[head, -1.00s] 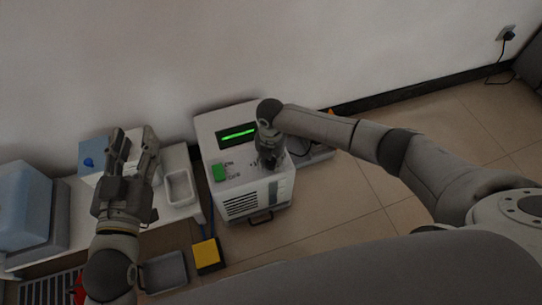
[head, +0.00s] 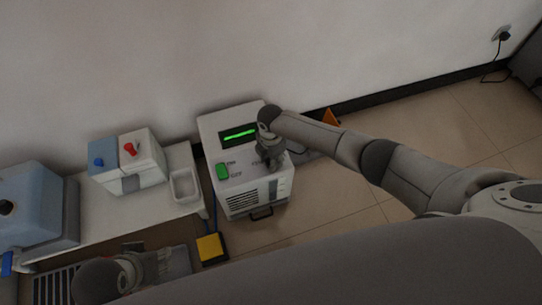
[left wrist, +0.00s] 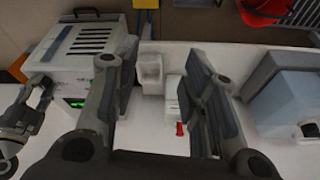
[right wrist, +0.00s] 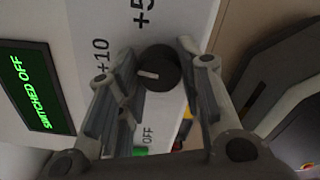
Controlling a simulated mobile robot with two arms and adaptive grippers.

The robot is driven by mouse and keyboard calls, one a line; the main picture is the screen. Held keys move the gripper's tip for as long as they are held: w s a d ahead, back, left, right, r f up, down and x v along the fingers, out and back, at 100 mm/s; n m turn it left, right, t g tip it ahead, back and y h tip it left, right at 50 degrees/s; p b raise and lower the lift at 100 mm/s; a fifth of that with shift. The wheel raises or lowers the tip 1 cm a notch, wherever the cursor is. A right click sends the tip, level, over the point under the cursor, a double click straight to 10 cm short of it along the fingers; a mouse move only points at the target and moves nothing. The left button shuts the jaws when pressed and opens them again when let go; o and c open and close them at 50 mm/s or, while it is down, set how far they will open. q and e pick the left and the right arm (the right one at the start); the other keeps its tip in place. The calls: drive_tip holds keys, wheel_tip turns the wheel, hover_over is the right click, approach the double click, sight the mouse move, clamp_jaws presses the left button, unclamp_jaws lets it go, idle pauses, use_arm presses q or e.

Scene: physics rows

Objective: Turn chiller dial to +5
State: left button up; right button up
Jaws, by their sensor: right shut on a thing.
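The chiller (head: 235,185) is a white box with a green-lit display (head: 238,135) on its top. In the right wrist view the display (right wrist: 36,85) reads SWITCHED OFF. The dark round dial (right wrist: 160,70) has a white pointer mark facing left, roughly toward the +10 label (right wrist: 102,57). The +5 label (right wrist: 143,14) is above the dial and OFF (right wrist: 148,136) is below. My right gripper (right wrist: 158,78) is shut on the dial; it also shows over the chiller in the head view (head: 270,160). My left gripper (left wrist: 150,75) is open and empty, low at the left.
A white bench (head: 135,208) left of the chiller carries a box with blue and red knobs (head: 128,165), a small white tray (head: 185,186) and a blue container (head: 28,208). A yellow block (head: 210,247) is in front. A green switch (head: 222,171) sits on the chiller.

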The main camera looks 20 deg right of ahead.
drive_tip(key=m+p, duration=0.1)
drive_tip(key=m, duration=0.1)
drive_tip(key=shift+r+m+p, duration=0.2)
drive_tip(key=shift+m+p, duration=0.1)
drive_tip(key=shift+m, duration=0.1)
drive_tip(key=m+p, duration=0.2)
drive_tip(key=m, duration=0.3)
drive_tip(key=shift+f+m+p, duration=0.1)
drive_tip(key=shift+m+p, duration=0.2)
drive_tip(key=shift+m, duration=0.1)
use_arm(q)
drive_tip(key=s+x, duration=0.2)
drive_tip(key=x, duration=0.9)
drive_tip(key=shift+d+f+g+p, duration=0.15)
drive_tip(key=shift+f+g+p, duration=0.15)
drive_tip(key=shift+f, duration=0.15)
use_arm(e)
drive_tip(key=shift+m, duration=1.1)
use_arm(q)
drive_tip(key=shift+w, duration=0.1)
use_arm(e)
drive_tip(key=o, duration=1.1)
drive_tip(key=shift+c, duration=0.2)
wheel_tip(320, 180, up, 12)
